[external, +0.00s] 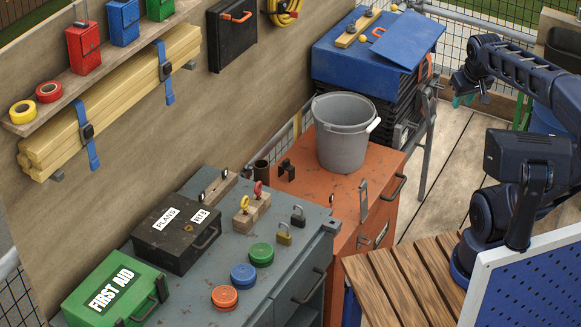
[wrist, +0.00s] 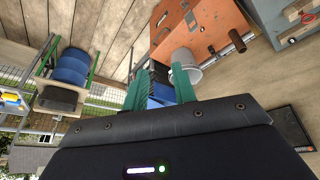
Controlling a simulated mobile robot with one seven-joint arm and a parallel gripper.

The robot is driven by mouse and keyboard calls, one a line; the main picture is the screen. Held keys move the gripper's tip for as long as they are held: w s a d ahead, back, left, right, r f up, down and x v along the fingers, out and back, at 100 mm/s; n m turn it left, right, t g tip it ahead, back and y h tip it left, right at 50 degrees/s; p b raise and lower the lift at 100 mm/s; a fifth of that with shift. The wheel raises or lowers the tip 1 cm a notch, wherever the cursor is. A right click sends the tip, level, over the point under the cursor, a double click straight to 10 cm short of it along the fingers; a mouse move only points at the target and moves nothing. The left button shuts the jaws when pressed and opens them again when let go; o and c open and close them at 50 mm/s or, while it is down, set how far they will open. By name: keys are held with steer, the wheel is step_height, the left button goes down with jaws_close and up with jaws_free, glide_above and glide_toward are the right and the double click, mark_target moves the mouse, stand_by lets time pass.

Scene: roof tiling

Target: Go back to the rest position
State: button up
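My arm is raised at the right of the external view, reaching left from its base beside the slatted wooden top. My gripper (external: 465,99) is at its far end, high up and pointing down near the blue-topped black stack, clear of all surfaces. In the wrist view my gripper (wrist: 158,82) shows two green fingers spread apart, with only distant background between them. It holds nothing that I can see.
An orange cabinet (external: 370,198) bears a grey bucket (external: 342,148). A grey workbench (external: 272,222) carries padlocks, colored discs, a black box (external: 176,240) and a green first aid box (external: 115,290). A blue pegboard (external: 530,285) stands beside my base. Bare floorboards (external: 450,160) lie below the arm.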

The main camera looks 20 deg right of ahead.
steer(key=shift+s+d+m, duration=0.15)
steer(key=shift+s+m, duration=0.35)
steer(key=shift+s, duration=0.4)
